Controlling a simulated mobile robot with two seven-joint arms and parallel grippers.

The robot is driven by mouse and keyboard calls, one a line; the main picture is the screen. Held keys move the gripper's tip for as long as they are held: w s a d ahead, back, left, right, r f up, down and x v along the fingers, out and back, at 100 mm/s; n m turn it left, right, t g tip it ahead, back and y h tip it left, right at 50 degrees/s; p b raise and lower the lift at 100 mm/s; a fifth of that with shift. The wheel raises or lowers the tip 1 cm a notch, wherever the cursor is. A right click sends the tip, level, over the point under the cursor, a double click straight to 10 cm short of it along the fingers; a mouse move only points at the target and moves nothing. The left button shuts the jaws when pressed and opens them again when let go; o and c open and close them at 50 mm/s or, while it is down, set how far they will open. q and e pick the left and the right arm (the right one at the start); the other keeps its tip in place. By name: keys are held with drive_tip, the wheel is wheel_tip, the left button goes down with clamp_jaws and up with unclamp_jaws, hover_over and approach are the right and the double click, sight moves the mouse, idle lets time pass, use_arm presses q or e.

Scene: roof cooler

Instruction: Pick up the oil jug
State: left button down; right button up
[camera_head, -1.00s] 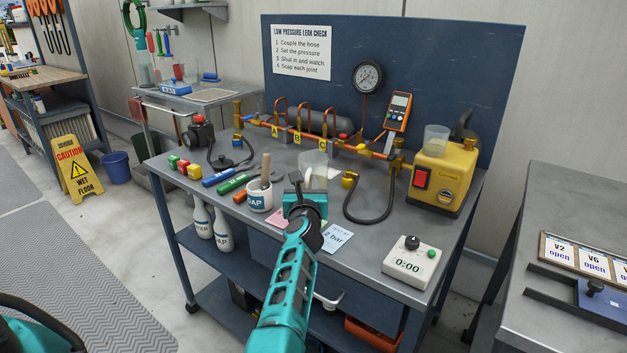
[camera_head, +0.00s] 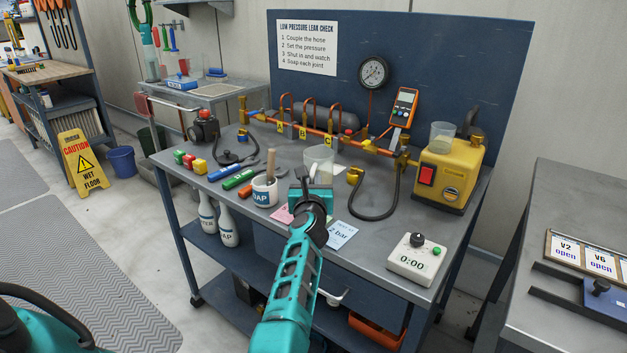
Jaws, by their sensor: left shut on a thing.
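The oil jug seems to be the clear, open-topped jug (camera_head: 318,159) near the middle of the grey bench, just beyond my left gripper. My left gripper (camera_head: 312,184) is shut on it, at its near side. The fingertips and the jug's lower part are largely hidden behind my teal gripper body and wrist. I cannot tell whether the jug's base touches the bench top. My right gripper is not in view.
A white cup (camera_head: 264,191) with a brush stands just left of my gripper. A black hose (camera_head: 375,216) loops to the right, before the yellow pump (camera_head: 449,172). The copper manifold (camera_head: 318,134) runs behind. A timer (camera_head: 414,259) sits front right.

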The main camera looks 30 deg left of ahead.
use_arm(q)
drive_tip(key=shift+r+p, duration=0.6)
drive_tip(key=shift+r, duration=0.2)
drive_tip(key=shift+r+p, duration=0.7)
drive_tip(key=shift+r, duration=0.05)
wheel_tip(320, 180, up, 4)
drive_tip(key=p, duration=0.4)
wheel_tip(320, 180, up, 5)
drive_tip(key=p, duration=0.4)
drive_tip(key=shift+r, duration=0.1)
drive_tip(key=r, duration=0.2)
wheel_tip(320, 180, up, 6)
drive_tip(key=f, duration=0.1)
hover_over(313, 162)
drive_tip(key=v, duration=0.4)
drive_tip(key=shift+w+a+r, duration=0.1)
drive_tip(key=shift+a+r, duration=0.05)
drive_tip(key=shift+r, duration=0.1)
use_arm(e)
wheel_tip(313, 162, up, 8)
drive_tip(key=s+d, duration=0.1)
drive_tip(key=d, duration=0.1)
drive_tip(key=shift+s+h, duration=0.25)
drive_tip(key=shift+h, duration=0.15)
use_arm(q)
drive_tip(key=shift+r, duration=0.1)
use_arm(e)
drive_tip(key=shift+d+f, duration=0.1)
